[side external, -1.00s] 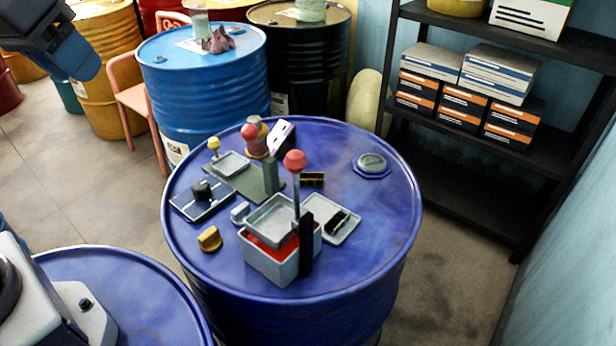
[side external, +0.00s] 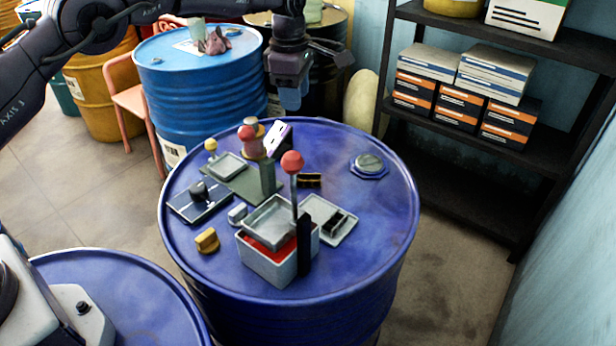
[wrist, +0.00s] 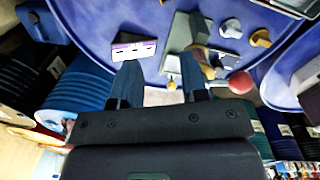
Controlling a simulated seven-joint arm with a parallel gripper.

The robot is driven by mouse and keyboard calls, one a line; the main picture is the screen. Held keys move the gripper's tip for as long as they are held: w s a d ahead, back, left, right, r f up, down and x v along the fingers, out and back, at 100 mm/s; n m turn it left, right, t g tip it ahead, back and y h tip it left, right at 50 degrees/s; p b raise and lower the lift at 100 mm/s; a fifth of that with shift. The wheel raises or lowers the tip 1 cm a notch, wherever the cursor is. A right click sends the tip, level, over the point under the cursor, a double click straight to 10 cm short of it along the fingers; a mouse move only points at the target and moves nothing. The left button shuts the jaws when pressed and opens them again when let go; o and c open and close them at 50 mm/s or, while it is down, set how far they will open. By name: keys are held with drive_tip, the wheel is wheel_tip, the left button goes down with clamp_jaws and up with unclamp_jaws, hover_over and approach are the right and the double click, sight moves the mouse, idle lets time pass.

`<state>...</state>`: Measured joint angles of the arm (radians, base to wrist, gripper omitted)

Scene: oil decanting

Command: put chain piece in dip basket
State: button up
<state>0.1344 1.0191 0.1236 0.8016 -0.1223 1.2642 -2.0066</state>
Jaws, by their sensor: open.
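The chain piece appears to be the small dark block with brassy bands (side external: 309,181), lying on the blue drum top behind the grey basket. The dip basket appears to be the shallow grey metal tray (side external: 268,222), set over a pale box with red inside (side external: 262,262). An upright rod with a red ball (side external: 292,162) rises at its right side. My gripper (side external: 291,98) hangs above the drum's far edge, pointing down, well above the chain piece. In the wrist view my gripper (wrist: 158,80) has its fingers apart with nothing between them. I cannot make out the chain piece there.
A pale tray with a dark item (side external: 333,221) lies right of the basket. A yellow knob (side external: 207,240) sits front left. The drum's right side is mostly clear.

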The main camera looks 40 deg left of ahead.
wheel_tip(320, 180, down, 8)
drive_tip(key=w+d+n, duration=0.1)
drive_tip(key=d+n, duration=0.1)
drive_tip(key=n, duration=0.1)
hover_over(305, 176)
drive_tip(key=shift+g, duration=0.4)
wheel_tip(305, 176, down, 7)
drive_tip(key=shift+w+r, duration=0.1)
drive_tip(key=shift+r, duration=0.05)
drive_tip(key=shift+f, duration=2.9)
clamp_jaws()
drive_tip(key=shift+r, duration=0.15)
